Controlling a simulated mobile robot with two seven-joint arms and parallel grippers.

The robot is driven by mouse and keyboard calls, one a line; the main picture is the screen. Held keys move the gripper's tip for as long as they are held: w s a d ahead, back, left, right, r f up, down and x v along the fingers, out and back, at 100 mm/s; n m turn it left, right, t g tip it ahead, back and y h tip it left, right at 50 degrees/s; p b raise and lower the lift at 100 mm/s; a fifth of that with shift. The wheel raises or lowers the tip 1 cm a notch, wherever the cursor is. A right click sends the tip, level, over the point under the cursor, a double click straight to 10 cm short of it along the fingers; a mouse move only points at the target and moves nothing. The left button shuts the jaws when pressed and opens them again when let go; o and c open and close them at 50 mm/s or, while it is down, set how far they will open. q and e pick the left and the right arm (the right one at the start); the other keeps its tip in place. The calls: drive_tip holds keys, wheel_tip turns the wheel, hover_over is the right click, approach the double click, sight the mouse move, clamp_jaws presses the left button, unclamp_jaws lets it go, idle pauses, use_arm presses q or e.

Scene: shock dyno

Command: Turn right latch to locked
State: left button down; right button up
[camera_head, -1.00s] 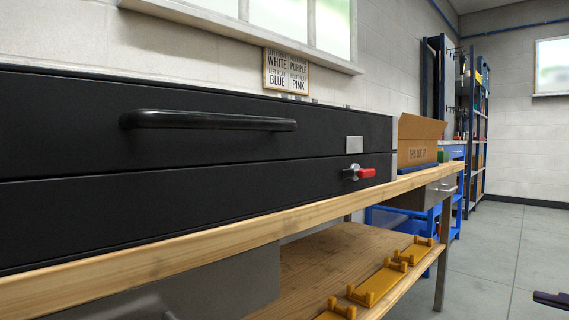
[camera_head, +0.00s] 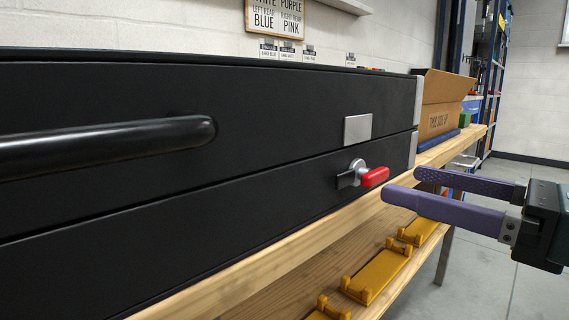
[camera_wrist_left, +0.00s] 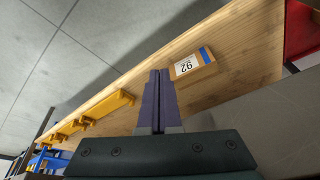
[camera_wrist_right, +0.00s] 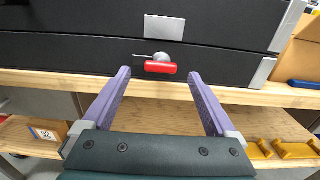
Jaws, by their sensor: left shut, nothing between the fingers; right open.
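The right latch (camera_head: 363,175) is a silver knob with a red handle on the front of a black case. The red handle points right in the head view. The latch also shows in the right wrist view (camera_wrist_right: 160,66), ahead of the fingers and between their lines. My right gripper (camera_head: 400,184) is open and empty, to the right of the latch and apart from it; its purple fingers also show in the right wrist view (camera_wrist_right: 158,78). My left gripper (camera_wrist_left: 159,74) is shut and empty, seen only in its own wrist view, near the lower wooden shelf.
The black case (camera_head: 250,130) has a long black handle (camera_head: 110,145) at left and stands on a wooden bench (camera_head: 290,255). Yellow brackets (camera_head: 380,276) lie on the lower shelf. A cardboard box (camera_head: 445,100) stands beyond the case's right end.

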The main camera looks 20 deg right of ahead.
sight(381, 175)
drive_tip(key=shift+p+x, duration=0.3)
drive_tip(key=shift+x, duration=1.9)
drive_tip(key=shift+c, duration=0.3)
drive_tip(key=c, duration=1.3)
